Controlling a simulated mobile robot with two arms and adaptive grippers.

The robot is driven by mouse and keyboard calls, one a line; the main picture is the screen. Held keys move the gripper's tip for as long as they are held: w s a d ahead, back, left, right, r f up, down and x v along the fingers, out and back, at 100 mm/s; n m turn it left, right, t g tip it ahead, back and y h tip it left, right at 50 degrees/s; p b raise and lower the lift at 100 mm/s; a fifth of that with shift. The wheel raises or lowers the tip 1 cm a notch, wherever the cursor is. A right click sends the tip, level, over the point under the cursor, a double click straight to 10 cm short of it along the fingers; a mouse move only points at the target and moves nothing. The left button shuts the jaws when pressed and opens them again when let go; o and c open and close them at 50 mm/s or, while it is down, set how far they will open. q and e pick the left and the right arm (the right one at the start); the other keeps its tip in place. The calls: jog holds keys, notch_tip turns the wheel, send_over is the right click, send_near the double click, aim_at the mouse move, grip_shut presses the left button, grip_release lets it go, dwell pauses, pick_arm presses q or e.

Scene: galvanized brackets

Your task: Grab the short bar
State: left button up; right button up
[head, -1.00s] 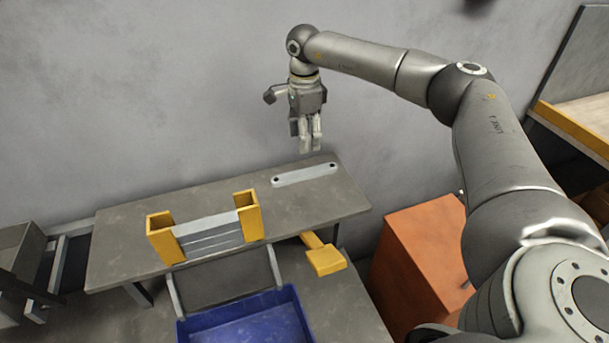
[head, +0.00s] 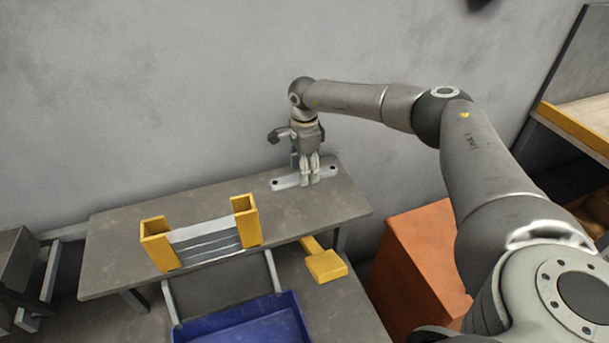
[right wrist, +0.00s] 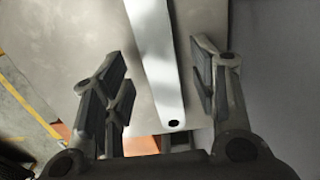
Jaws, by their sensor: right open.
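The short bar (head: 289,182) is a flat, pale metal strip with a hole near each end. It lies on the grey table at the back right, near the wall. My right gripper (head: 310,182) is down at the bar in the head view and hides part of it. In the right wrist view the bar (right wrist: 157,62) runs between the two spread fingers of my right gripper (right wrist: 163,90), with gaps on both sides. The holed end of the bar is nearest the wrist. My left gripper is in neither view.
A yellow-ended holder (head: 157,248) with several grey bars stands on the table (head: 120,229), left of the gripper. A blue bin (head: 250,322) and a yellow block (head: 326,266) are in front. An orange box (head: 425,262) stands right of the table. The wall (head: 150,100) is close behind.

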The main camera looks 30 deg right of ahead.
jog(key=shift+f, duration=0.65)
jog(key=shift+r, duration=0.1)
grip_shut()
